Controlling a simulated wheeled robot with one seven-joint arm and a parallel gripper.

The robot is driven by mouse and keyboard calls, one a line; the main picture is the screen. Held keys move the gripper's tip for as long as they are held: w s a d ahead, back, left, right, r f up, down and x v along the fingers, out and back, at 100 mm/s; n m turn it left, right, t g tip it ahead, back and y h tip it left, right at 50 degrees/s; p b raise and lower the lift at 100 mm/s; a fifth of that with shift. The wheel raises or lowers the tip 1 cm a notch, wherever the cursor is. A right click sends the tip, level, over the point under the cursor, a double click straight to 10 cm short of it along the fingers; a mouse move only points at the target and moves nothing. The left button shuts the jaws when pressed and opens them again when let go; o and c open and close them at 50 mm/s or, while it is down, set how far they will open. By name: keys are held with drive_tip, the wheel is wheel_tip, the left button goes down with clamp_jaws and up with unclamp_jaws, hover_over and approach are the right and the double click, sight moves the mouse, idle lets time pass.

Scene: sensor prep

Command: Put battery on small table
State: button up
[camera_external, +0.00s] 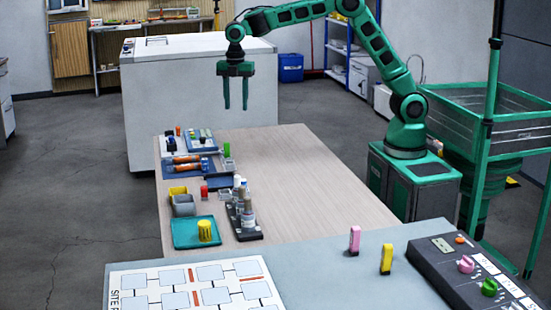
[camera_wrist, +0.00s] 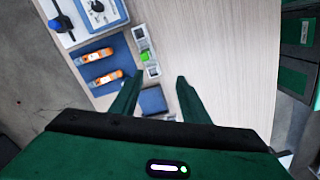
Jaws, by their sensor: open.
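My gripper (camera_external: 236,107) is open and empty, pointing down high above the far part of the wooden table (camera_external: 285,180). In the wrist view its fingers (camera_wrist: 158,80) stand apart with a dark blue square pad (camera_wrist: 153,101) between them. A small green block (camera_external: 227,150) stands in a grey tray beside the blue mat; it also shows in the wrist view (camera_wrist: 146,55). I cannot tell for certain which thing is the battery; the green block may be it. A lower grey-blue table (camera_external: 350,285) is in front; I cannot tell if it is the small table.
Orange devices (camera_external: 187,159) lie on a blue mat. A yellow cylinder (camera_external: 204,231) stands on a teal tray, beside a dark rack of bottles (camera_external: 246,215). Pink (camera_external: 354,239) and yellow (camera_external: 386,259) blocks stand on the front table. The wooden table's right half is clear.

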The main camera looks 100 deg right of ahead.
sight(204, 159)
drive_tip(key=w+a+f+n, duration=0.1)
drive_tip(key=w+f+n, duration=0.1)
drive_tip(key=w+f, duration=0.1)
drive_tip(key=w+a+f+n, duration=0.2)
drive_tip(key=w+f, duration=0.1)
drive_tip(key=w, duration=0.2)
drive_tip(key=w+a+f+n, duration=0.1)
drive_tip(key=w+f+n, duration=0.2)
drive_tip(key=w, duration=0.1)
drive_tip(key=shift+w+a+f, duration=0.15)
drive_tip(key=shift+w+f, duration=0.1)
drive_tip(key=shift+f, duration=0.05)
drive_tip(key=f, duration=1)
drive_tip(key=shift+w+f, duration=0.2)
drive_tip(key=shift+f, duration=0.15)
drive_tip(key=shift+c, duration=0.7)
clamp_jaws()
